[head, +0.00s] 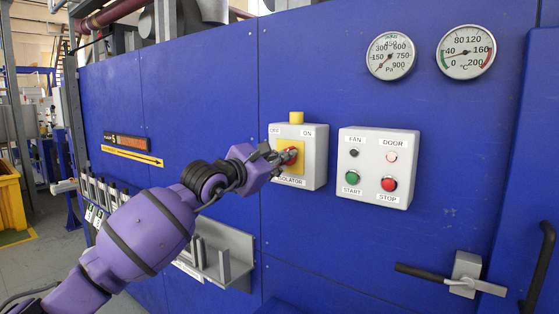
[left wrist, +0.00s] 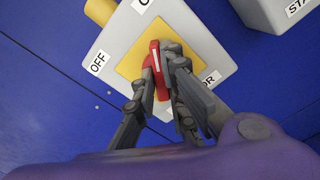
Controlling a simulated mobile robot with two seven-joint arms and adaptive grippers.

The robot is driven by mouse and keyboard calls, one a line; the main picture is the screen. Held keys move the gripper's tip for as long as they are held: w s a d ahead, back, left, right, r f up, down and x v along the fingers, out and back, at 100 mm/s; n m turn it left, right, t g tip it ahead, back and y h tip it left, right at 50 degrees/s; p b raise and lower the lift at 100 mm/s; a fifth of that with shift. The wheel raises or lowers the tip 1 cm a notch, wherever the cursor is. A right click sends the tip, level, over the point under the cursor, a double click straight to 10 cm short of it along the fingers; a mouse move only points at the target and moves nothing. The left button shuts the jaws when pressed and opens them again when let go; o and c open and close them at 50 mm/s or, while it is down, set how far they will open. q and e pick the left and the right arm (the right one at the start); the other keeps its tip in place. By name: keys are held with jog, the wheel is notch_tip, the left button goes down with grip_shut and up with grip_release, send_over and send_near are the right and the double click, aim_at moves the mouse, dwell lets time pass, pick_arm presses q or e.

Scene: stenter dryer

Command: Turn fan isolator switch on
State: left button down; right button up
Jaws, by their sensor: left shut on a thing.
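The grey isolator box (head: 314,160) with a yellow plate is mounted on the blue panel. Its OFF label is at the upper left and its ON label at the upper right. My left gripper (head: 285,156) is at the front of the box, shut on the red switch handle (left wrist: 155,66). In the left wrist view the left gripper's fingers (left wrist: 160,80) lie either side of the handle. The fingers hide part of the handle and the ISOLATOR label. My right gripper is not in view.
Right of the isolator is a grey control box (head: 376,168) with a green START button and a red STOP button. Two gauges (head: 391,56) sit above. A door latch (head: 464,277) is at lower right. A grey metal rack (head: 220,255) projects below the isolator.

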pick_arm(q)
jog(key=shift+m, duration=0.7)
jog(key=c, duration=1.8)
grip_release()
jog(key=v, duration=1.2)
